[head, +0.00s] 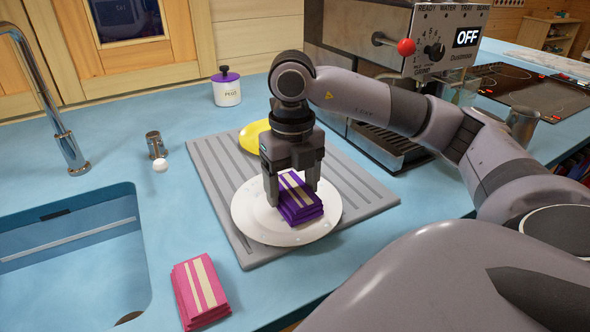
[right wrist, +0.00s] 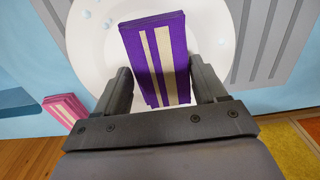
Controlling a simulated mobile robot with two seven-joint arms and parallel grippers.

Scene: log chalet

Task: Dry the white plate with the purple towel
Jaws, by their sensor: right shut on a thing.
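The white plate (head: 258,225) lies on the grey ribbed drying mat. In the right wrist view the plate (right wrist: 93,50) shows a few water drops near its upper left. The purple towel (head: 299,197), folded with cream stripes, is over the plate; whether it touches the plate is hard to tell. My right gripper (head: 293,192) points down over the plate and is shut on the towel, with one finger on each side. The towel also shows between the fingers in the right wrist view (right wrist: 157,62). My left gripper is not in view.
The grey drying mat (head: 362,203) also holds a yellow plate (head: 256,137) behind my gripper. A pink striped towel (head: 200,291) lies at the front, near the sink (head: 70,255). A metal cup (head: 155,144), white ball (head: 160,165) and lidded pot (head: 227,90) stand left. A coffee machine (head: 365,65) stands behind my arm.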

